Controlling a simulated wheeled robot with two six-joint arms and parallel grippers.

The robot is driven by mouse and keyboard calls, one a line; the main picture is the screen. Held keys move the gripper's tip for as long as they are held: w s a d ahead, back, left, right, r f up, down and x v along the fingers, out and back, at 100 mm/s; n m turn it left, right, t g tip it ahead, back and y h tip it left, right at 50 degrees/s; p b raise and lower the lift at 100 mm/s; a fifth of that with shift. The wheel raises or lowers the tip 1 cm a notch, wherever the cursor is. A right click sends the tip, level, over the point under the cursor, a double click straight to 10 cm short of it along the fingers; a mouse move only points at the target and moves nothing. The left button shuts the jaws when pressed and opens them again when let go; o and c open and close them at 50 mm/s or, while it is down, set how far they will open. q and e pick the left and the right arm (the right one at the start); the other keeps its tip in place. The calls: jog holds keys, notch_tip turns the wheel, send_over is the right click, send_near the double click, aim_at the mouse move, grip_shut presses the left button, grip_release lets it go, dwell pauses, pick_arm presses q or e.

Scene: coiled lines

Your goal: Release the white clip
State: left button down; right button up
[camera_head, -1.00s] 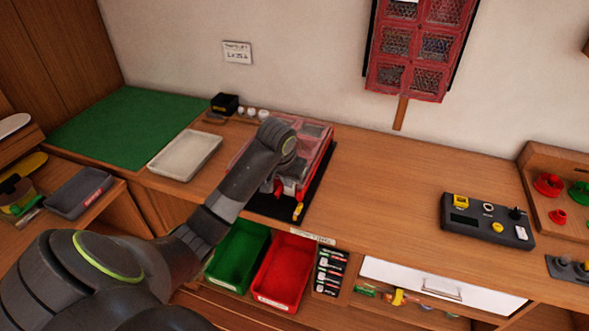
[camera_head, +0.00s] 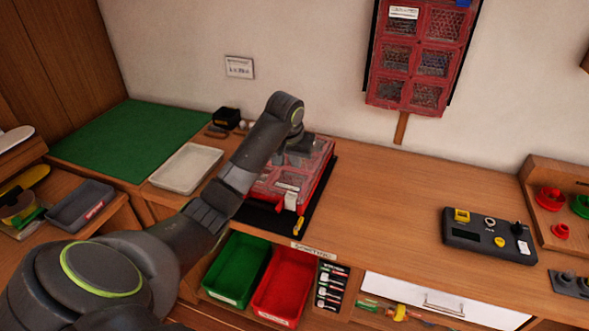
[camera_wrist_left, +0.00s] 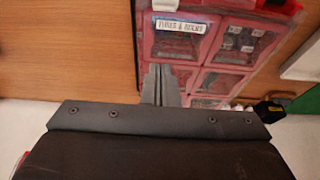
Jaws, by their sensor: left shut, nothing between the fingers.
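A red case (camera_head: 262,189) with clear lid windows lies on a black mat on the bench. A small white piece (camera_head: 291,200) shows at its front edge; it may be the white clip, but it is too small to tell its state. A yellow piece (camera_head: 300,226) sits beside it. My left gripper (camera_wrist_left: 160,88) is shut and empty over the case lid, near the white label (camera_wrist_left: 181,26) in the wrist view. In the head view my left wrist partly hides the gripper and the case. My right gripper is not in view.
A pale tray (camera_head: 186,168) and a green mat (camera_head: 130,140) lie left of the case. Green (camera_head: 236,270) and red (camera_head: 284,287) bins sit below the bench edge. A dark control box (camera_head: 488,238) stands at right. The bench between case and box is clear.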

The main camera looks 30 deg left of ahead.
aim_at(295, 191)
pick_arm(q)
jog(key=p+x, duration=0.2)
jog(key=x, duration=0.6)
jog(key=shift+f, duration=0.3)
jog(key=s, duration=0.1)
jog(key=s+p, duration=0.2)
jog(key=shift+s+d, duration=0.3)
jog(key=shift+s, duration=0.15)
jog(key=shift+d, duration=0.1)
